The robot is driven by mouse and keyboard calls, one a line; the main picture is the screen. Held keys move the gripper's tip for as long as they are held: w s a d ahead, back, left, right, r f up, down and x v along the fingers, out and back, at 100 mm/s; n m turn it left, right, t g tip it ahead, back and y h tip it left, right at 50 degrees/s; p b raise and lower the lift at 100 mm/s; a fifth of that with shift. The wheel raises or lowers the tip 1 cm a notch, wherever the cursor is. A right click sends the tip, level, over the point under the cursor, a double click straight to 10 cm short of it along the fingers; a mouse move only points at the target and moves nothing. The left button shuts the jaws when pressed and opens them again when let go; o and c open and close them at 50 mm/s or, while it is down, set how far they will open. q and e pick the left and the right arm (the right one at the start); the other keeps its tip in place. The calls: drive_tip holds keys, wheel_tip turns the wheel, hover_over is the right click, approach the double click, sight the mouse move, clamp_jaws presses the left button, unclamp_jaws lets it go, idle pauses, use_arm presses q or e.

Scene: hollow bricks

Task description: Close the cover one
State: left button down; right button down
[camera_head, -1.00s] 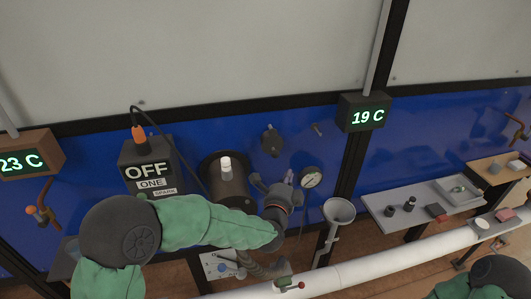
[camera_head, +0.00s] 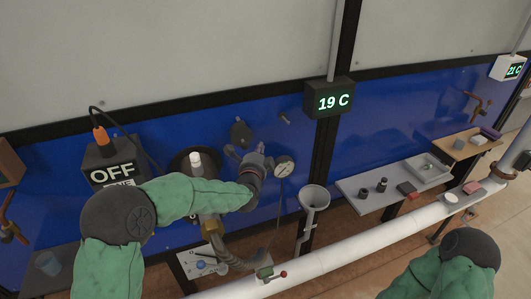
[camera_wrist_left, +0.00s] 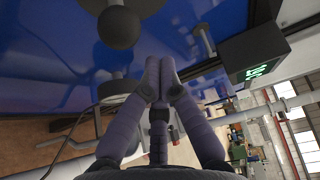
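The black box marked OFF and ONE (camera_head: 112,172) stands at the left in the head view, its lower label partly behind my left arm. A dark round piece (camera_head: 240,133) is on the blue wall behind. I cannot tell which part is cover one. My left gripper (camera_head: 246,153) is right of the vessel, near the wall. In the left wrist view its fingertips (camera_wrist_left: 160,66) meet, with nothing visible between them; a dark ball knob (camera_wrist_left: 118,27) is ahead. My right gripper is out of view.
A pressure gauge (camera_head: 284,167) and a funnel (camera_head: 313,197) are just right of my left gripper. A long white pipe (camera_head: 345,257) crosses in front. Shelves with small items (camera_head: 375,198) stand farther right. A 19 C display (camera_head: 333,103) hangs above.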

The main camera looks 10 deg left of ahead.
use_arm(q)
drive_tip(key=shift+s+a, duration=0.25)
drive_tip(key=shift+a, duration=0.35)
drive_tip(key=shift+s+a+m+p, duration=0.35)
drive_tip(key=shift+a+p, duration=0.2)
drive_tip(key=shift+p, duration=0.4)
drive_tip(key=shift+w, duration=0.1)
